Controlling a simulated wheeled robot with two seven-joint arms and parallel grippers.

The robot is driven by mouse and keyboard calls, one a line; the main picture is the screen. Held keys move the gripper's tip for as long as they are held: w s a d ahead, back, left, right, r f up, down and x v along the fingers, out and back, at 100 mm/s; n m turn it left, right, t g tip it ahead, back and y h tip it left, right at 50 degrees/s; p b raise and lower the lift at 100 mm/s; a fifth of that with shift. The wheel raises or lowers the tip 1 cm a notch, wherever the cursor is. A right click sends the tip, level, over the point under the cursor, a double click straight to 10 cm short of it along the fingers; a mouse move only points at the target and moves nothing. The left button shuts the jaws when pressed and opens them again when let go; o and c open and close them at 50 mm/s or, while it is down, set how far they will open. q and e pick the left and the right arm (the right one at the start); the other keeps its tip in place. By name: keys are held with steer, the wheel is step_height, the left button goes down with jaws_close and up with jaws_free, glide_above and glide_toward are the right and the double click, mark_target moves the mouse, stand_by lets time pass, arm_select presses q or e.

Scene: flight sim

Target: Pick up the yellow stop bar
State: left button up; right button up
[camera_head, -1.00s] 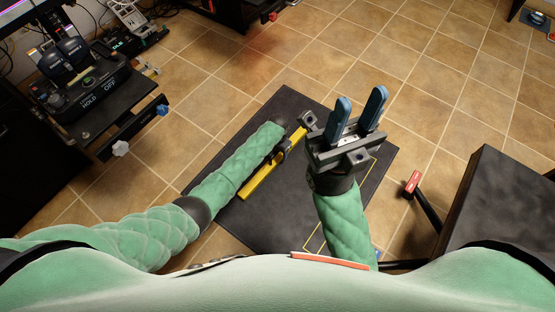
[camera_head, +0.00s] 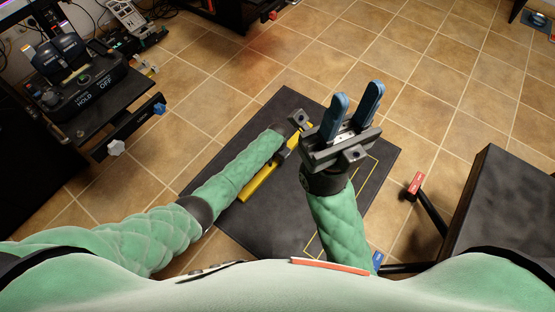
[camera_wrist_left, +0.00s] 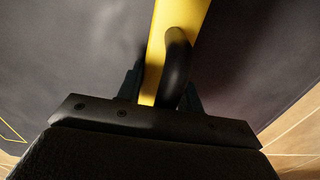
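The yellow stop bar (camera_head: 258,184) lies diagonally over the dark mat, partly hidden by my left arm. It also shows in the left wrist view (camera_wrist_left: 172,32), with a black curved handle (camera_wrist_left: 176,62) on it. My left gripper (camera_head: 293,140) is over the bar in the head view, its fingers mostly hidden. In the left wrist view its two dark fingers (camera_wrist_left: 162,90) stand apart on either side of the handle and bar; the handle sits nearer the right finger. Contact is not clear. My right gripper (camera_head: 352,108) is open and empty, its blue fingers pointing up.
The dark mat (camera_head: 235,215) lies on the tiled floor. A desk with control panels (camera_head: 85,82) stands at left. A black box-like surface (camera_head: 510,210) and a red-tipped lever (camera_head: 415,182) stand at right. Tiled floor (camera_head: 430,80) is clear at the upper right.

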arm_select(q)
jaws_close()
steer(key=shift+r, duration=0.1)
